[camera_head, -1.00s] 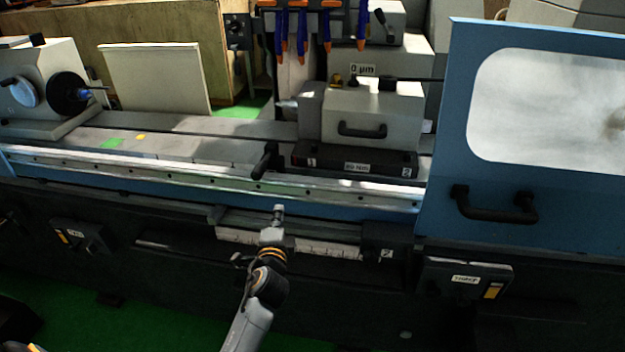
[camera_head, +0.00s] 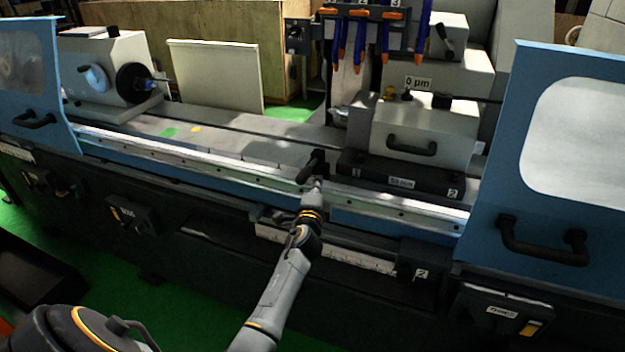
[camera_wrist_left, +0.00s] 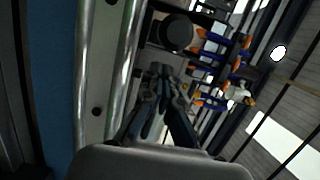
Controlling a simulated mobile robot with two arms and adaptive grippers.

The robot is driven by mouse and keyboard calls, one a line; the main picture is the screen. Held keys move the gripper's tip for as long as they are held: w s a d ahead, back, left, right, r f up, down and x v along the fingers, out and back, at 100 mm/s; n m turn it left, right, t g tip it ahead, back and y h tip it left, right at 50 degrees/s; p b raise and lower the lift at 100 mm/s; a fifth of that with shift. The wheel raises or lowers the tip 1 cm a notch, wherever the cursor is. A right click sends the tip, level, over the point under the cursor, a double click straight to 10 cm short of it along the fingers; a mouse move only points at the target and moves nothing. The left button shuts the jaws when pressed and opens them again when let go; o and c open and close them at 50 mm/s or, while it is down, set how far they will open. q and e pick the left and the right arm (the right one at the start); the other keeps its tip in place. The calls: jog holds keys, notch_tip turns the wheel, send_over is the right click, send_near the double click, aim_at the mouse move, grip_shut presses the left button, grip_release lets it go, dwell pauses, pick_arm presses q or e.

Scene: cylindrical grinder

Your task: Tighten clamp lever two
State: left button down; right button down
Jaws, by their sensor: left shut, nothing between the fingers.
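A black clamp lever (camera_head: 311,166) stands at the front left of the grey tailstock's black base (camera_head: 405,177). The base carries a label 1 at its left and a label 2 at its right; I cannot tell which number belongs to this lever. My left gripper (camera_head: 317,183) reaches up from below, its tips just under the lever; contact cannot be made out. It is shut and empty. In the left wrist view its fingers (camera_wrist_left: 160,72) are together, with a dark round knob (camera_wrist_left: 173,32) just beyond them. My right gripper is not in view.
A metal rail (camera_head: 240,175) runs along the machine front. Blue doors stand at the left (camera_head: 50,90) and right (camera_head: 495,165). Blue-orange hoses (camera_head: 360,42) hang behind the tailstock. The headstock (camera_head: 105,65) is at the left. Green floor lies in front.

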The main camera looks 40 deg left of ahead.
pick_arm(q)
jog(key=shift+s+a+r, duration=0.1)
jog(key=shift+s+a, duration=0.15)
jog(key=shift+a, duration=0.6)
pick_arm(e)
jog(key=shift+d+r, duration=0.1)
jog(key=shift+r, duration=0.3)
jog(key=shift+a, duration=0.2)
pick_arm(q)
jog(key=shift+s+a+m+h+p, duration=0.15)
jog(key=shift+a+m+h+p, duration=0.25)
jog(key=shift+h+p, duration=0.1)
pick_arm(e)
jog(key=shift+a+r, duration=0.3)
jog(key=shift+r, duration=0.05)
